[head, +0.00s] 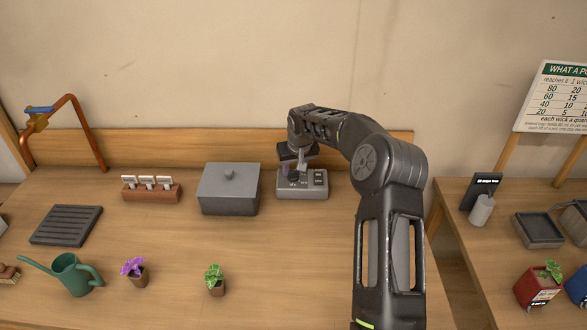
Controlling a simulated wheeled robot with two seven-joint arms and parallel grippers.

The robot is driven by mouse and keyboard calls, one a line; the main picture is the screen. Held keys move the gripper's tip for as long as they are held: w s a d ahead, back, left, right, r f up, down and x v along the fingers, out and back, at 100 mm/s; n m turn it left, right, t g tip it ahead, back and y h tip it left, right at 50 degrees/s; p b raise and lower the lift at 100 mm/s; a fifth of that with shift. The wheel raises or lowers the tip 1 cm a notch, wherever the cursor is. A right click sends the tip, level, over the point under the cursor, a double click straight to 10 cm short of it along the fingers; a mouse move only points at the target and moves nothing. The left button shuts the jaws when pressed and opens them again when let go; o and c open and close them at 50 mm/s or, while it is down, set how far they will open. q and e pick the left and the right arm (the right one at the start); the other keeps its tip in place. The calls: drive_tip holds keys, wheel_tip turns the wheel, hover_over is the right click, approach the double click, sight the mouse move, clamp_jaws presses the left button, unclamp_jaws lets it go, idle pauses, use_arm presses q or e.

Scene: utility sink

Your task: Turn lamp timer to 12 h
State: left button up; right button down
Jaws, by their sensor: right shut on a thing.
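The lamp timer (316,192) is a small grey box at the back of the wooden table, right of the middle, with a dark knob on its left part and dark switches at its right. My right gripper (294,172) points down over the left part of the timer and is shut on the dark knob. The gripper and wrist hide most of the knob, and the dial marks are too small to read. My left gripper is not in view.
A grey lidded box (229,190) stands just left of the timer. A brown block with white labels (151,193), a dark slatted tray (66,225), a green watering can (76,274) and two potted plants (215,281) are further left and in front. The table's front middle is mostly clear.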

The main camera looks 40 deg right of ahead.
drive_tip(key=shift+a+f+m+h+b, duration=0.15)
drive_tip(key=shift+m+h+b, duration=0.25)
drive_tip(key=shift+m+b, duration=0.75)
drive_tip(key=shift+w+m+g+h+b, duration=0.1)
drive_tip(key=shift+m+g+h+b, duration=0.35)
drive_tip(key=shift+m+b, duration=0.55)
drive_tip(key=shift+m+g+h+b, duration=0.25)
drive_tip(key=shift+m+g+b, duration=0.1)
drive_tip(key=shift+m, duration=0.9)
drive_tip(key=shift+w+m+g, duration=0.1)
drive_tip(key=shift+m+g, duration=0.4)
drive_tip(key=shift+m, duration=0.9)
drive_tip(key=shift+a, duration=0.1)
drive_tip(key=c, duration=1)
unclamp_jaws()
drive_tip(key=shift+o, duration=0.2)
